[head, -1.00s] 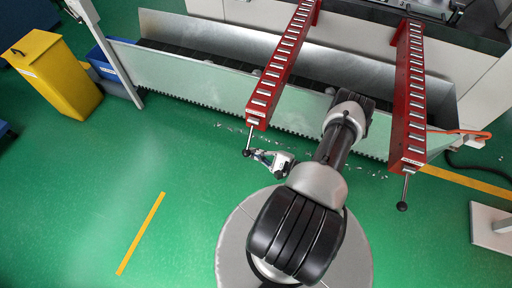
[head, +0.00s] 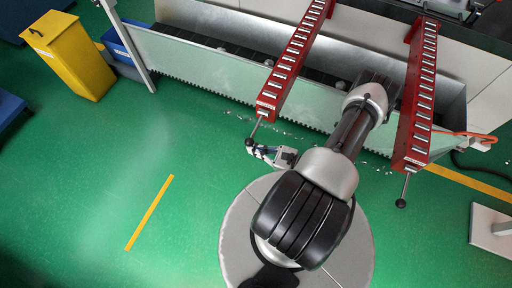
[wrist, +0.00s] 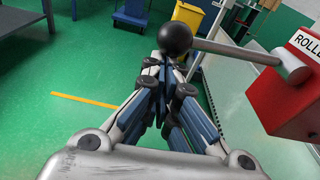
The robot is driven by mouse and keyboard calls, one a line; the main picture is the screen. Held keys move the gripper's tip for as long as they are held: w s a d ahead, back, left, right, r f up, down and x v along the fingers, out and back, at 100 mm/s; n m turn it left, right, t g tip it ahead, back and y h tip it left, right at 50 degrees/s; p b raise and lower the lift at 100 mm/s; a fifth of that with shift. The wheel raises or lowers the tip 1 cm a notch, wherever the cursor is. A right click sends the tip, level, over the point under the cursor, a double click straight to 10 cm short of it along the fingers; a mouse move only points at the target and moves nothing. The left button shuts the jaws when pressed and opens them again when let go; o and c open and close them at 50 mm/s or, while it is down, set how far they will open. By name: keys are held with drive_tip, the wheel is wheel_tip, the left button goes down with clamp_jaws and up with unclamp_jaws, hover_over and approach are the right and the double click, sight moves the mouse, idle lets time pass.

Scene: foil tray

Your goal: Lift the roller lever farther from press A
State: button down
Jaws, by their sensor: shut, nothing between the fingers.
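Two red roller rails reach out from the machine, each with a thin lever ending in a black ball. The left lever's black ball (head: 249,142) is right by the tips of my gripper (head: 257,149). In the wrist view this ball (wrist: 175,38) sits just beyond and above my shut fingertips (wrist: 165,64), with its grey rod (wrist: 225,50) running right to a red rail end (wrist: 292,100). My fingers are together with nothing between them. I cannot tell whether they touch the ball. The right lever's ball (head: 401,203) hangs at the right rail.
The left red rail (head: 292,62) and right red rail (head: 419,95) flank my arm above a long metal trough (head: 215,68). A yellow bin (head: 70,55) and a blue bin (head: 125,40) stand at upper left. The green floor at left is clear.

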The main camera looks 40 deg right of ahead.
drive_tip(key=shift+a+r, duration=0.15)
drive_tip(key=shift+r, duration=0.25)
idle(0.3)
wheel_tip(320, 180, down, 4)
drive_tip(key=b, duration=0.4)
drive_tip(key=p+v, duration=0.1)
drive_tip(key=v, duration=0.8)
drive_tip(key=shift+s, duration=0.15)
